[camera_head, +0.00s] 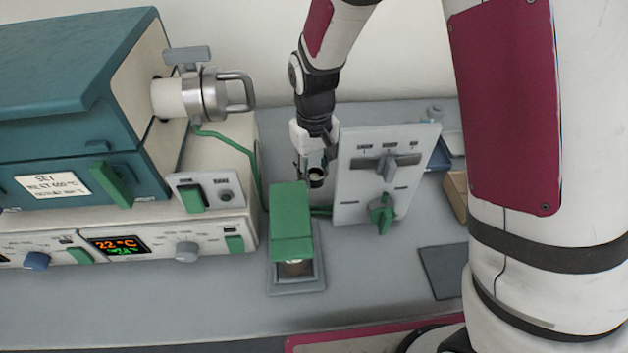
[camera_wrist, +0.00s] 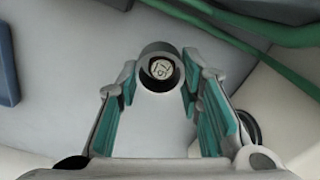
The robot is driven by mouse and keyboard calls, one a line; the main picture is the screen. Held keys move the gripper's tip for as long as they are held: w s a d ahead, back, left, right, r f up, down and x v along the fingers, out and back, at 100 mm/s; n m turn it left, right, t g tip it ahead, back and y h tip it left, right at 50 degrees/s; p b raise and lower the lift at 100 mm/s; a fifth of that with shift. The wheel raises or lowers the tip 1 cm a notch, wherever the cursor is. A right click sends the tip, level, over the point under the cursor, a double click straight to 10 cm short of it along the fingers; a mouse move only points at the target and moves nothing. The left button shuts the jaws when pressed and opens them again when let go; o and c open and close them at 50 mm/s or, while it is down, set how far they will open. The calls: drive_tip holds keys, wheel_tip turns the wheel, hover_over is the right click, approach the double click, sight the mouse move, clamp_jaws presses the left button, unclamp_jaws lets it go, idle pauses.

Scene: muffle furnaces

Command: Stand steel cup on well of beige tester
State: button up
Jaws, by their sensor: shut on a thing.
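My gripper (camera_head: 311,166) is shut on the small steel cup (camera_head: 316,180), holding it behind the green block. In the wrist view the cup (camera_wrist: 147,53) is between the two teal-padded fingers (camera_wrist: 159,73); a pale disc with dark markings shows inside its dark rim. A pale beige-white panel (camera_head: 352,196) with a lever and a green knob stands just right of my gripper. A green block (camera_head: 291,210) stands over a grey base (camera_head: 297,288), with a brownish round part under its front edge. I cannot tell which of these is the tester, or see a clear well.
A teal furnace (camera_head: 70,115) with a steel clamp fitting (camera_head: 208,95) sits on a beige control box (camera_head: 150,255) at left. A green cable (camera_head: 228,140) runs behind. A dark flat pad (camera_head: 442,270) lies at right. The front bench strip is clear.

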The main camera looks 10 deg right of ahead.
drive_tip(key=shift+f, duration=1.9)
drive_tip(key=shift+f, duration=0.1)
drive_tip(key=o, duration=0.8)
drive_tip(key=shift+b, duration=0.3)
drive_tip(key=o, duration=0.4)
drive_tip(key=shift+c, duration=0.2)
